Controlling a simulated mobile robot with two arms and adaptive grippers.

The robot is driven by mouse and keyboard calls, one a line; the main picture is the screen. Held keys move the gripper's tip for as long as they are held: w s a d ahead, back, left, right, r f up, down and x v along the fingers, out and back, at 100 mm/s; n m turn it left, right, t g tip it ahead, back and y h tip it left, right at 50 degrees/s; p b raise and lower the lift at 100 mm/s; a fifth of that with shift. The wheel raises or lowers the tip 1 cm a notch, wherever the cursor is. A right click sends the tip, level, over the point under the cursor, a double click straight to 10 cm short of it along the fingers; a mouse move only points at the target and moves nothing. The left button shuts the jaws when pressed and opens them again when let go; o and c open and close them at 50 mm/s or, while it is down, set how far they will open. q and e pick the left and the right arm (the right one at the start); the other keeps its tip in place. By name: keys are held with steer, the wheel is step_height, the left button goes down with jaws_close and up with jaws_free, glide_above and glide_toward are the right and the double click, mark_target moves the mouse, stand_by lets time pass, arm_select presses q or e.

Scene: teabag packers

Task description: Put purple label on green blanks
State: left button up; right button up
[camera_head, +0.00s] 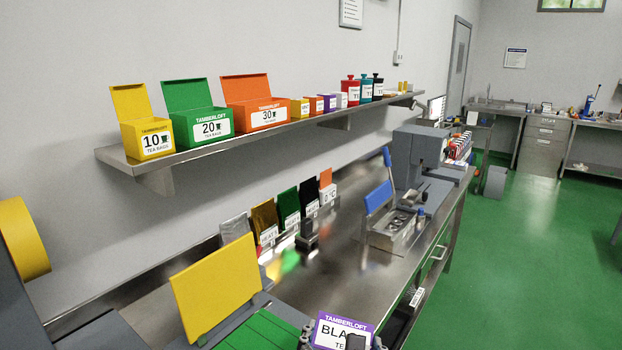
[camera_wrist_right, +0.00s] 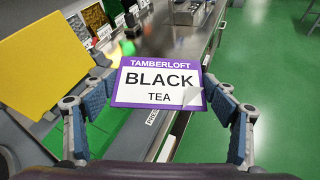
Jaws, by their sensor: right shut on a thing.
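The purple label (camera_wrist_right: 157,64) has a purple border and reads "TAMBERLOFT BLACK TEA". My right gripper (camera_wrist_right: 157,92) is shut on it, with one finger at each side edge in the right wrist view. The label also shows at the bottom of the head view (camera_head: 340,320), with the right gripper partly cut off by the frame edge. A green panel (camera_head: 255,332), possibly the green blanks, lies flat just left of the label. It also shows below and left of the label in the right wrist view (camera_wrist_right: 100,136). My left gripper is not seen.
A yellow panel (camera_head: 214,286) stands upright behind the green panel. A metal bench (camera_head: 330,270) carries a blue-handled device (camera_head: 385,205) and several upright sample cards (camera_head: 289,207). A wall shelf (camera_head: 250,132) holds yellow, green and orange boxes. Green floor is open at right.

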steer(key=s+d+f+m+g+h, duration=0.1)
steer(key=s+d+m+h, duration=0.3)
steer(key=s+d, duration=0.7)
steer(key=shift+d+f+g+h+b, duration=0.25)
steer(key=shift+d+g+h+b, duration=0.15)
steer(key=shift+d, duration=0.65)
steer(key=shift+s, duration=0.15)
